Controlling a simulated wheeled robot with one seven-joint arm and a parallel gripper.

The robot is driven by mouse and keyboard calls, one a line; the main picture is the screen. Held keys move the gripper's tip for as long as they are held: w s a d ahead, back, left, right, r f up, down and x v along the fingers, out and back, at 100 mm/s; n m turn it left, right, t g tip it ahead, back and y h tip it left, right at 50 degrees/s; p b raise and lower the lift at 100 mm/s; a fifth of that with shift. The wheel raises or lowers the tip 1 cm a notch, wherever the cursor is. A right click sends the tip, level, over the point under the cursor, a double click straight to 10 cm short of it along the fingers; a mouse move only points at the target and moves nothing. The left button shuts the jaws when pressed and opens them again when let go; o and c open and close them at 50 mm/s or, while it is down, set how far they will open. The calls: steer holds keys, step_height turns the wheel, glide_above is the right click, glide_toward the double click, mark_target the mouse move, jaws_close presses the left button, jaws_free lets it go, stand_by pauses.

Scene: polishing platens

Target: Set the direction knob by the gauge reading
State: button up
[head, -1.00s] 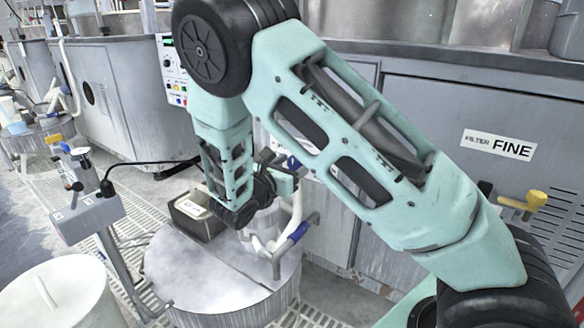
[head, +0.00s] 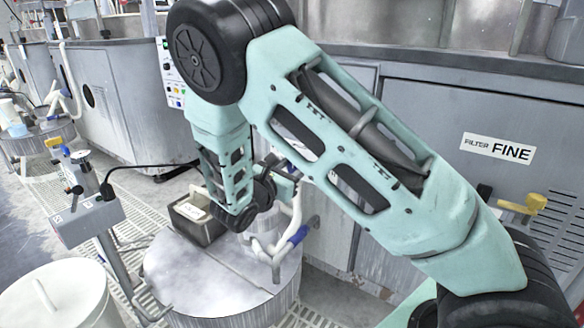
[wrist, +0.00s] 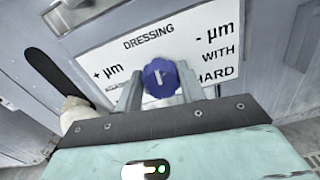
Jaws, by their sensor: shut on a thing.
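The direction knob (wrist: 161,78) is blue with a scalloped rim and a short white mark on its face. It sits on a white label plate (wrist: 113,57) reading DRESSING, with "+ µm" on the left, "- µm" on the right and "WITH HARD" below that. The white mark stands nearly upright in the wrist view. My gripper (wrist: 160,90) is shut on the knob, with one finger on each side. In the head view my own arm hides the knob and fingertips. I cannot make out a gauge reading in either view.
Below my wrist stands a round grey drum (head: 215,285) with a dark tray (head: 197,222) and white hoses (head: 297,215) on it. A grey box on a stand (head: 85,218) is at left, beside a white lidded tub (head: 55,295). A FILTER FINE cabinet (head: 440,115) is at right.

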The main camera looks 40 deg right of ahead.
steer(key=m, duration=0.4)
steer(key=shift+s, duration=0.1)
steer(key=shift+f+m, duration=0.1)
steer(key=shift+m, duration=1.6)
steer(key=o, duration=1)
steer(key=p+v, duration=0.3)
steer(key=v, duration=1.4)
steer(key=shift+s+a+p, duration=0.15)
steer(key=shift+a+p, duration=0.05)
steer(key=shift+p, duration=0.15)
